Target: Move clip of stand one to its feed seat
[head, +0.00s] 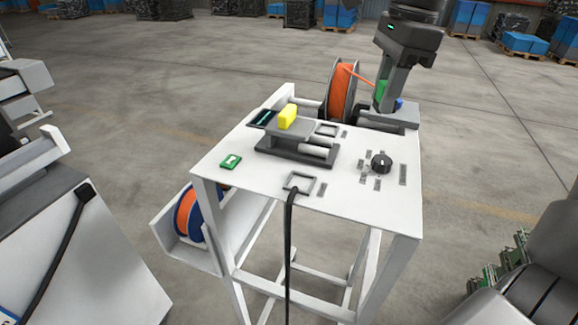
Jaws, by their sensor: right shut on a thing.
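My right gripper (387,98) is at the back right of the white stand (250,185), pointing down and shut on a small green piece (381,90), probably the clip. My fingers partly hide it. An orange strand (360,75) runs from the orange spool (342,92) towards this piece. A small blue part (399,104) shows beside the fingers, above a grey block (388,119) at the stand's back corner. I cannot tell which part is the feed seat. My left gripper is not in view.
On the stand are a yellow block (287,117) on a grey fixture (295,152), a green-and-white piece (231,162), a black knob (381,163) and a square frame (301,183) with a black cable. A blue-and-orange spool (188,211) sits lower left. The front right top is clear.

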